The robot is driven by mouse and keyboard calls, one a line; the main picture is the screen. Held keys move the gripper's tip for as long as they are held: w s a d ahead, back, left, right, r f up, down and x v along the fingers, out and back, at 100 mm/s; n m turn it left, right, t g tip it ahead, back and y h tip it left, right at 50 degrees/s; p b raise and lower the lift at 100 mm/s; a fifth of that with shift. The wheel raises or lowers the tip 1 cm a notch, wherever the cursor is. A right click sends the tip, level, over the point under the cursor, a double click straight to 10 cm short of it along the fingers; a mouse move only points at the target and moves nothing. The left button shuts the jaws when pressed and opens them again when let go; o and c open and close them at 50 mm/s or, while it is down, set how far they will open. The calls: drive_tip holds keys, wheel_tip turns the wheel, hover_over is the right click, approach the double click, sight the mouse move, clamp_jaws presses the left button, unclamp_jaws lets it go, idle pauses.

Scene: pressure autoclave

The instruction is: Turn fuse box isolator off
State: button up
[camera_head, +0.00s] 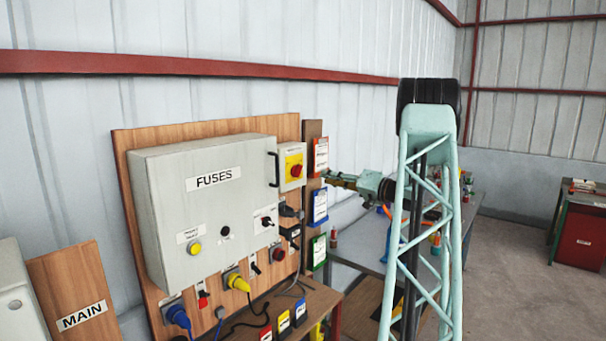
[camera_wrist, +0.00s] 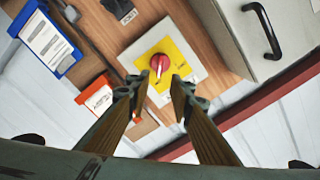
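The fuse box isolator is a red rotary knob on a yellow plate (camera_head: 294,164), set on a small light box on the right side of the grey fuse box (camera_head: 170,220) marked FUSES. In the wrist view the red knob (camera_wrist: 159,64) with its pale pointer is just ahead of my gripper (camera_wrist: 157,88). The two fingers are apart, with a clear gap between the tips, and the knob shows beyond this gap. I see no contact between fingers and knob. In the head view my gripper (camera_head: 330,177) is to the right of the isolator, beside the board edge.
The fuse box's black handle (camera_wrist: 262,30) is close to the isolator. An orange-framed label holder (camera_wrist: 97,97) and a blue one (camera_wrist: 45,38) are also near. Plugs and cables hang below the fuse box. A workbench (camera_head: 368,246) with small items stands beyond the board.

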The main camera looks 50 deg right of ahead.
sight(301, 171)
drive_tip(key=shift+w, duration=0.1)
drive_tip(key=shift+w+d+p, duration=0.15)
drive_tip(key=shift+w+p, duration=0.15)
drive_tip(key=shift+w, duration=1.95)
drive_tip(key=shift+w+d+p, duration=0.15)
drive_tip(key=shift+w+p, duration=0.1)
drive_tip(key=shift+w, duration=2.05)
drive_tip(key=shift+w+d+p, duration=0.15)
drive_tip(key=shift+w+p, duration=0.15)
drive_tip(key=shift+w, duration=1.95)
drive_tip(key=shift+c, duration=0.3)
clamp_jaws()
